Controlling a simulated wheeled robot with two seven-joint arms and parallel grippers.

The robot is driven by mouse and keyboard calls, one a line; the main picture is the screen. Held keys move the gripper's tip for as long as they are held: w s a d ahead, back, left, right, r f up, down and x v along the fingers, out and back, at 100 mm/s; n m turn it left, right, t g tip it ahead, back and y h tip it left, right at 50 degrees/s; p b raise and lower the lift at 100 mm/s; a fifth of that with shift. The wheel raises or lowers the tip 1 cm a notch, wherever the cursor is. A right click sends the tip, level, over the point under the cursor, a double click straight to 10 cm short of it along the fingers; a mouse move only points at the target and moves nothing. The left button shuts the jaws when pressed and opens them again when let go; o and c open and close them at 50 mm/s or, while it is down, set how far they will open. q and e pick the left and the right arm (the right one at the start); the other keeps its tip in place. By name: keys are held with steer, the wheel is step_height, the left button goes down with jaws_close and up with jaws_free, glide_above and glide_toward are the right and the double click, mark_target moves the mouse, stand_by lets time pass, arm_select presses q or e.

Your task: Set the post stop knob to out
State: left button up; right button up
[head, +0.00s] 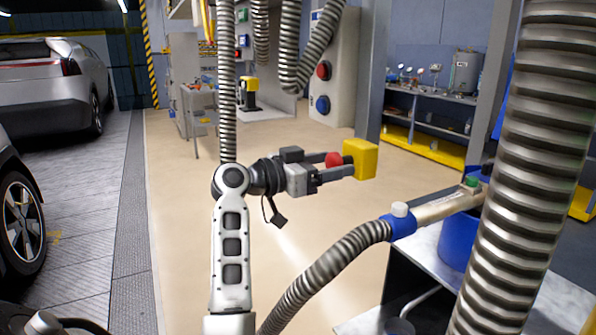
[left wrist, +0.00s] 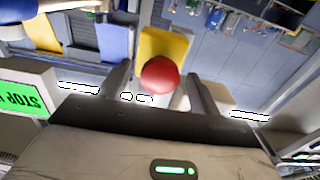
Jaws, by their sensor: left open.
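The post stop knob (head: 333,159) is a round red mushroom head on the front of a yellow box (head: 360,158), in the middle of the head view. My left gripper (head: 341,166) is open, with its fingers reaching toward the yellow box. In the left wrist view the red knob (left wrist: 160,75) lies between the two spread fingers, in front of the yellow box (left wrist: 163,43). I cannot tell whether the fingers touch it. Whether the knob is in or out does not show. My right gripper is in neither view.
A ribbed hose with a blue collar (head: 401,224) and a metal nozzle crosses the lower right. A thick ribbed hose (head: 530,150) fills the far right. Cars stand at left. The mid floor is clear.

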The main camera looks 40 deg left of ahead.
arm_select(q)
steer(key=b+v, duration=0.3)
steer(key=v, duration=1.2)
steer(key=shift+f, duration=0.1)
steer(key=w+d+f+n+g+y, duration=0.2)
steer(key=d+f, duration=0.2)
steer(key=f, duration=0.8)
steer(key=w+d+f+n+g+y, duration=0.2)
steer(key=d+f, duration=0.2)
steer(key=f, duration=0.7)
steer(key=s+d+f+m+g, duration=0.1)
steer(key=s+d+f, duration=0.6)
steer(key=d, duration=0.2)
steer(key=s+d+f, duration=0.7)
steer(key=d, duration=0.3)
steer(key=shift+s+f+m+g+h, duration=0.25)
steer(key=shift+f+m+g+h, duration=0.15)
steer(key=shift+d, duration=0.1)
